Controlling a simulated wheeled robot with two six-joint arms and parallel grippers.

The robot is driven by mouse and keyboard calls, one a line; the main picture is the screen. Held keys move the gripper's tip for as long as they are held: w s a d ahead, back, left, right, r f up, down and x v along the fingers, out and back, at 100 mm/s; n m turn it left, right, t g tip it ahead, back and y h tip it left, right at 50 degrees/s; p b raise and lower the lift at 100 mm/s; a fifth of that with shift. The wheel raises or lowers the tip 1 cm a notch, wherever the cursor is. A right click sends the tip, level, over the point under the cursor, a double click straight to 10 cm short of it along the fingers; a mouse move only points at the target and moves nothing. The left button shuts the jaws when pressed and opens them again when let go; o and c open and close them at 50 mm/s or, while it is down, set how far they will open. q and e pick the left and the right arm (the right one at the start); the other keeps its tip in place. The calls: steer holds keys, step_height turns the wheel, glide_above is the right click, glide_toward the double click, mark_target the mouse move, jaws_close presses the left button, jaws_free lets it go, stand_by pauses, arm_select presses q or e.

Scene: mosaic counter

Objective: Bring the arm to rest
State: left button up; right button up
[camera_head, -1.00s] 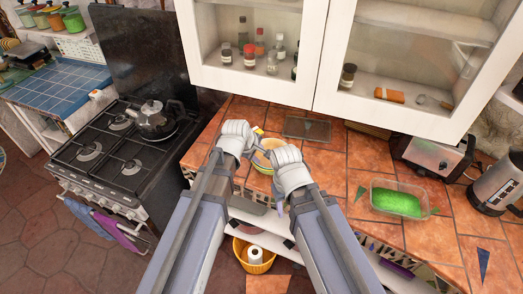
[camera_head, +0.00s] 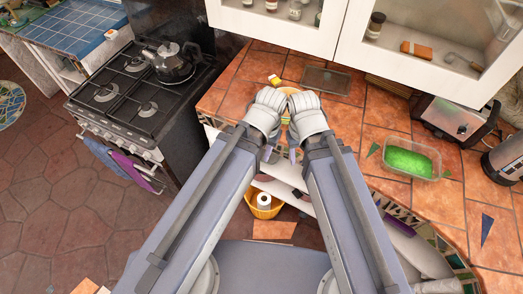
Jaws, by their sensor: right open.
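My two arms reach up from the bottom of the head view, with their pale rounded wrist parts close together before the counter. My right gripper (camera_head: 293,154) is below its wrist, small and partly hidden; it is open, and nothing shows in it. My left gripper (camera_head: 268,153) is beside it, mostly hidden by its own arm, so its jaws cannot be made out.
The orange-tiled counter (camera_head: 355,116) holds a tray of green stuff (camera_head: 408,160), a toaster (camera_head: 452,120) and a dark flat plate (camera_head: 326,81). A stove with a kettle (camera_head: 170,63) stands left. White cabinets (camera_head: 335,30) hang above. Floor at left is clear.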

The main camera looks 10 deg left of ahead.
step_height(320, 180, down, 6)
steer(key=b, duration=0.5)
steer(key=shift+r, duration=0.25)
steer(key=shift+d, duration=0.15)
stand_by(0.8)
